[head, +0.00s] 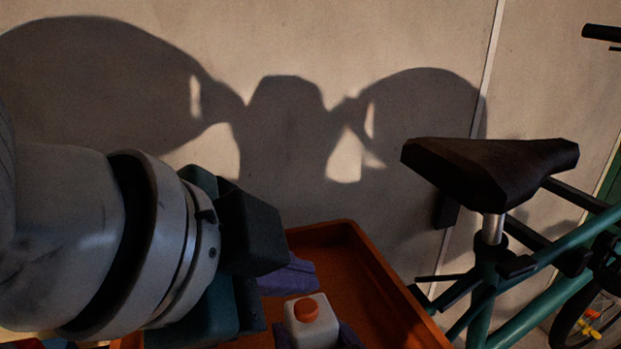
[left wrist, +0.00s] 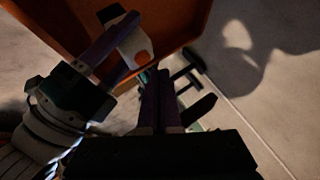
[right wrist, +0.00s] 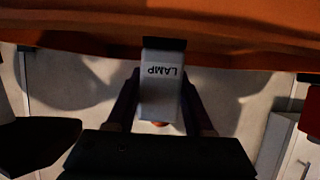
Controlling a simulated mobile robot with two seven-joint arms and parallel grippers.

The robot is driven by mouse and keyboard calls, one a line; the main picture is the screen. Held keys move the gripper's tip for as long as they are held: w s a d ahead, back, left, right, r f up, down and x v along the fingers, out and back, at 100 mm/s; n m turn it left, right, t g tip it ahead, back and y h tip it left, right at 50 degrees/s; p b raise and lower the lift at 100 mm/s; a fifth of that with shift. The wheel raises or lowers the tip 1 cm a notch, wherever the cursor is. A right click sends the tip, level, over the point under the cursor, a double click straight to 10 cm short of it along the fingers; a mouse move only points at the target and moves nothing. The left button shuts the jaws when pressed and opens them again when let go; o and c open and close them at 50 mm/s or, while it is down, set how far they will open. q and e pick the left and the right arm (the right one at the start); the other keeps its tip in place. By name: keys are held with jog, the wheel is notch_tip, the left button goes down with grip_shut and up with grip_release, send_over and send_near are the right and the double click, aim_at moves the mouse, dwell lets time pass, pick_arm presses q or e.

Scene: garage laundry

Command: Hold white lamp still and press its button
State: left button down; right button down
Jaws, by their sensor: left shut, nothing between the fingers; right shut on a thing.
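The white lamp (head: 313,330) is a small block with an orange button (head: 306,309) on top. It stands out at the bottom of the head view, its lower part cut off. My right gripper (right wrist: 160,88) is shut on it, one purple finger on each side; the right wrist view shows the word LAMP upside down on its face. My left gripper (head: 308,277) is shut and empty, its purple fingers behind the lamp in the head view. In the left wrist view, its fingertips (left wrist: 158,72) appear close to the button (left wrist: 141,57); I cannot tell if they touch.
An orange tray or bench top (head: 372,290) with a raised rim lies behind and beside the lamp. A green bicycle with a black saddle (head: 487,165) stands close on the right. A plain wall (head: 380,40) rises behind, with shadows of my body.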

pick_arm(q)
jog(key=shift+f, duration=0.15)
jog(key=shift+f, duration=0.35)
jog(key=shift+f, duration=0.45)
dwell(0.5)
jog(key=shift+r, duration=0.95)
notch_tip(320, 180, up, 6)
dwell(0.3)
